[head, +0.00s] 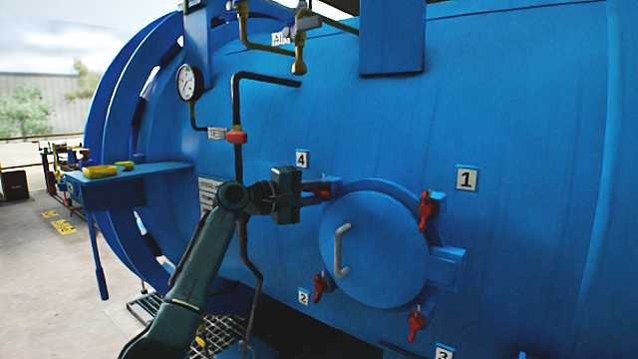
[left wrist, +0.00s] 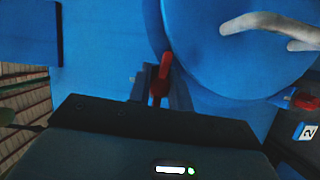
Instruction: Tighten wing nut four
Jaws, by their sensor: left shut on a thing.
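Wing nut four is red and sits at the upper left of the round blue hatch (head: 372,245), beside the label "4" (head: 302,158). My left gripper (head: 316,191) comes in from the left and is shut on wing nut four (head: 324,186), mostly hiding it in the head view. In the left wrist view the red nut (left wrist: 163,68) stands up between the fingers of my left gripper (left wrist: 159,98), at the hatch's rim. My right gripper is in neither view.
Red wing nuts one (head: 426,211), two (head: 320,286) and three (head: 416,324) sit around the hatch. A curved handle (head: 341,252) sticks out of the hatch. A dark pipe with a red valve (head: 236,137) runs close to my left arm. A blue shelf (head: 150,170) juts out at left.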

